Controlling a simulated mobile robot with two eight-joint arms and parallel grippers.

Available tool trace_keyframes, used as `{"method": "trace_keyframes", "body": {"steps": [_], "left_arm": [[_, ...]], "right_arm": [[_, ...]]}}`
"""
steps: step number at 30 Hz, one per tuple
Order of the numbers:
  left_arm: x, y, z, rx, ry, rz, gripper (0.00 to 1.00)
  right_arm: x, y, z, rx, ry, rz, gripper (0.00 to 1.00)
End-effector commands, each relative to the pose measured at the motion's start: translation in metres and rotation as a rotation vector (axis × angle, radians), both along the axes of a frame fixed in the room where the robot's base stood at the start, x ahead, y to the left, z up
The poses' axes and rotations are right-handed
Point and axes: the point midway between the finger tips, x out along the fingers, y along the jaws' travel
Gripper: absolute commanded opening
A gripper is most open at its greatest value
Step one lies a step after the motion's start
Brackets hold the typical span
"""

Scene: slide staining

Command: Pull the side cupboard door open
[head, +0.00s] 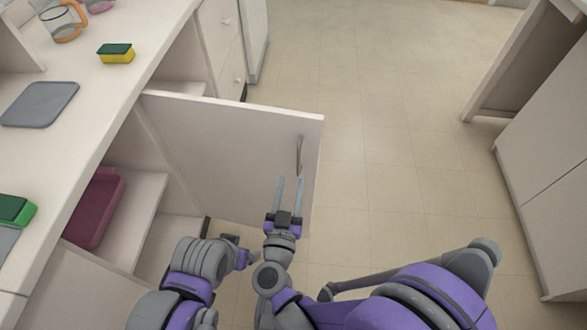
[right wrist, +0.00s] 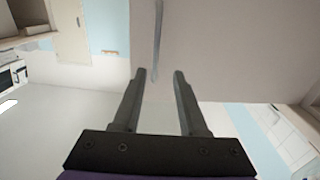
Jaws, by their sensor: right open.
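The side cupboard door (head: 235,150) is a pale panel that stands swung out from the counter. The inside of the cupboard shows at its left. Its thin grey vertical handle (head: 299,155) is near the free edge. My right gripper (head: 290,182) is open just below the handle, with nothing between its fingers. In the right wrist view the handle (right wrist: 157,42) lies beyond and between the open fingertips (right wrist: 159,72), apart from them. My left gripper (head: 243,258) is low by the cupboard, partly hidden by its own arm, and its jaws cannot be made out.
The counter holds a yellow-green sponge (head: 116,54), a grey board (head: 40,104) and an orange-handled jug (head: 60,24). A dark pink tray (head: 96,208) is on the cupboard shelf. The tiled floor (head: 390,150) right of the door is clear up to another cabinet (head: 550,170).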

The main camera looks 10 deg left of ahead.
Motion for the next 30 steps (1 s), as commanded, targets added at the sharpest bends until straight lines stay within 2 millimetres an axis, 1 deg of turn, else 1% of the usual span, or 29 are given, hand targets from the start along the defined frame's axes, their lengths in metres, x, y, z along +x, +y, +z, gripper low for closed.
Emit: {"method": "trace_keyframes", "body": {"steps": [1,3,6,9,26,29,30], "left_arm": [[0.000,0.000,0.001,0.000,0.000,0.000,0.83],[0.000,0.000,0.001,0.000,0.000,0.000,0.83],[0.000,0.000,0.002,0.000,-0.001,0.000,0.83],[0.000,0.000,0.002,0.000,-0.001,0.000,0.83],[0.000,0.000,0.002,0.000,-0.001,0.000,0.83],[0.000,0.000,0.002,0.000,0.000,0.000,0.83],[0.000,0.000,0.002,0.000,0.000,0.000,0.83]], "right_arm": [[-0.011,0.001,0.000,0.001,0.000,0.005,0.42],[-0.022,0.000,0.000,0.000,0.000,0.004,0.42],[-0.033,0.000,0.000,0.000,0.000,0.004,0.42],[-0.038,-0.001,0.000,0.000,0.000,0.003,0.42],[-0.040,-0.002,0.000,-0.001,0.000,0.002,0.42],[-0.036,-0.003,0.005,0.003,-0.008,0.015,0.42],[-0.032,-0.004,0.010,0.008,-0.016,0.032,0.42]]}}
